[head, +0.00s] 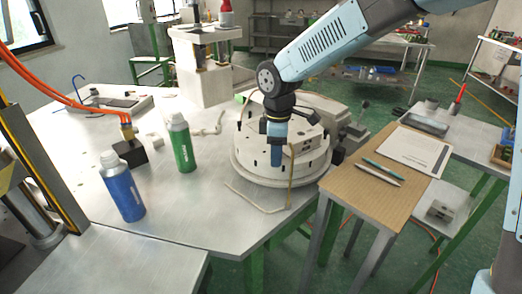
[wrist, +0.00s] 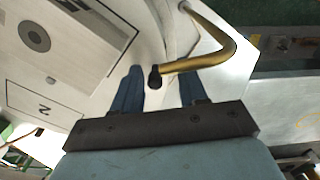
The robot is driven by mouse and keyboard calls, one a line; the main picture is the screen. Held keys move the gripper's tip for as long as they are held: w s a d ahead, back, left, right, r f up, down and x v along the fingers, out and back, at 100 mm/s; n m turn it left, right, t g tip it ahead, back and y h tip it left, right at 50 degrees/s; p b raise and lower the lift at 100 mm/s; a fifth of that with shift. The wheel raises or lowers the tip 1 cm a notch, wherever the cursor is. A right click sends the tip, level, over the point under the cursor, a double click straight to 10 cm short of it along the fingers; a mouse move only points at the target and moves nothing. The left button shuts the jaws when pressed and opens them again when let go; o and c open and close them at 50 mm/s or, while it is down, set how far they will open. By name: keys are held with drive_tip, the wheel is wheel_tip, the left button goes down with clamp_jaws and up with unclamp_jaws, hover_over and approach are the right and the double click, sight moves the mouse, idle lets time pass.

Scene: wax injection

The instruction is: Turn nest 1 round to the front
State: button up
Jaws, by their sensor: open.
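The round white turntable (head: 262,172) stands on the metal table, with blocks and dark pegs on top. My gripper (head: 278,160) points down at its front side. In the wrist view my gripper (wrist: 160,85) has its two blue fingers apart. A bent brass-coloured rod (wrist: 215,58) reaches in from the right, and its black tip lies between the fingers in the picture; I cannot tell if they touch it. The rod also shows upright at the turntable's front (head: 291,180). A face marked "2" (wrist: 43,108) shows at left in the wrist view. I cannot make out nest 1.
A blue bottle (head: 123,190), a green bottle (head: 181,145) and a black block with an orange hose (head: 130,152) stand left of the turntable. A wooden-topped stand (head: 350,200) with pens and a clipboard is close at right. The front table area is mostly clear.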

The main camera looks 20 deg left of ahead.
wheel_tip(320, 180, up, 14)
drive_tip(key=shift+f, duration=0.15)
idle(0.4)
